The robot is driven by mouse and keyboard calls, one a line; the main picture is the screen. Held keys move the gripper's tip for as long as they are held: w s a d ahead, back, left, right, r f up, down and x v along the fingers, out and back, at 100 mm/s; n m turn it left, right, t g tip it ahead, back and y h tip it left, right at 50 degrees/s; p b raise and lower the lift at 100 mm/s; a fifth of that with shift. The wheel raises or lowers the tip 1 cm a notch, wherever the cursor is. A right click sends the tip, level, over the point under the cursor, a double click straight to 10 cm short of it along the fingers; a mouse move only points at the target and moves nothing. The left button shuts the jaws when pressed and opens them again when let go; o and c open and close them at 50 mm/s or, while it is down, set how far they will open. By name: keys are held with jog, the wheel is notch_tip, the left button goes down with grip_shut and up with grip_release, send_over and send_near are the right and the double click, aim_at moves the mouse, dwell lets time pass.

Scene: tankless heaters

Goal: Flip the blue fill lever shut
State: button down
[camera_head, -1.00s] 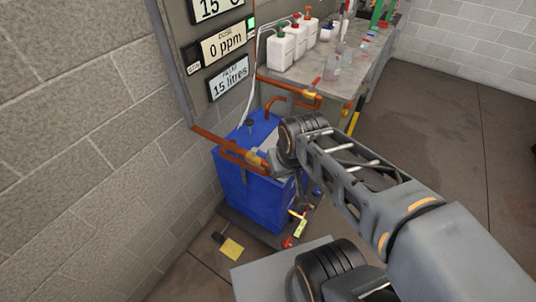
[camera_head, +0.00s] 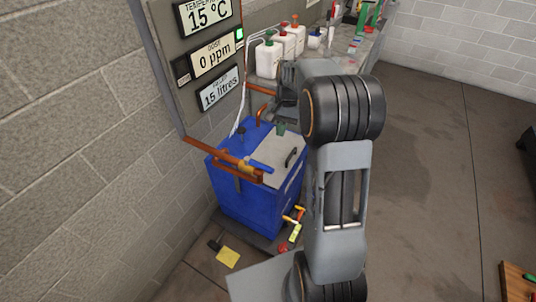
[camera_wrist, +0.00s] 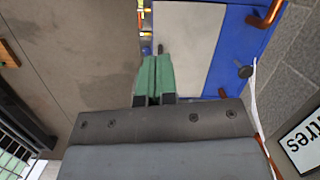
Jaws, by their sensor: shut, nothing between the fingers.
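The blue fill lever (camera_head: 260,166) sits on a brass valve (camera_head: 243,167) on the copper pipe at the blue tank's (camera_head: 235,200) left side. It points to the lower right, roughly along the pipe, and stands clear of my arm. I cannot pick it out in the wrist view. My gripper (camera_head: 280,129) has green fingers and hangs above the back part of the tank, behind the lever and apart from it. In the wrist view, the fingers (camera_wrist: 157,75) are together and empty, beside the pale lid (camera_wrist: 187,35). In the head view, my arm hides most of the gripper.
A panel reads 15 °C, 0 ppm and 15 litres (camera_head: 219,90). A dark handle (camera_head: 291,157) stands on the lid. Copper pipes (camera_head: 205,148) run by the wall. White bottles (camera_head: 270,60) stand on the bench behind. Floor at right is open.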

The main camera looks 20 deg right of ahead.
aim_at(261, 166)
jog(key=r+m, duration=0.1)
jog(key=w+r+m, duration=0.1)
jog(key=r, duration=0.1)
jog(key=shift+w+a+r+g+y, duration=0.1)
jog(key=shift+a+g+y, duration=0.1)
jog(key=shift+g+y, duration=0.1)
jog(key=s+a+f, duration=0.2)
jog(key=f, duration=0.3)
jog(key=s+a+f, duration=0.2)
jog(key=a+f, duration=0.1)
jog(key=f, duration=0.2)
jog(key=shift+s+a+f+p, duration=0.15)
jog(key=shift+s+p, duration=0.1)
jog(key=shift+p, duration=0.2)
jog(key=shift+m, duration=0.3)
